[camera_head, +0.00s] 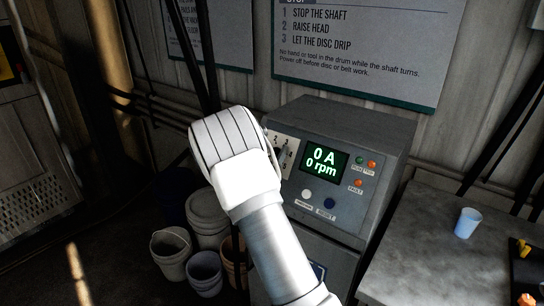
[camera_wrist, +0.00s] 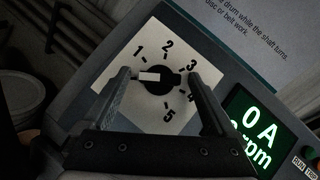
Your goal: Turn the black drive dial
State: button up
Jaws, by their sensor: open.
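The black drive dial (camera_wrist: 160,86) sits on a white square plate (camera_wrist: 150,37) numbered 1 to 5 in the wrist view. Its white pointer mark (camera_wrist: 149,76) faces left, below the 1, toward my left finger. My gripper (camera_wrist: 158,77) is open, with one finger on each side of the dial and visible gaps between. The left finger hides the plate's left part; the right finger is close to the 3 and 4. In the head view the plate (camera_head: 290,142) shows only partly beside my wrist, and the dial is mostly hidden.
The grey control box (camera_head: 340,122) has a green display (camera_head: 325,160) reading 0 A and 0 rpm, with lamps and buttons around it. A grey bench (camera_head: 425,245) with a pale blue cup (camera_head: 467,222) is at the right. Buckets (camera_head: 170,250) stand at lower left.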

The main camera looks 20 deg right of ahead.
jog(key=c, duration=1.4)
jog(key=shift+o, duration=0.2)
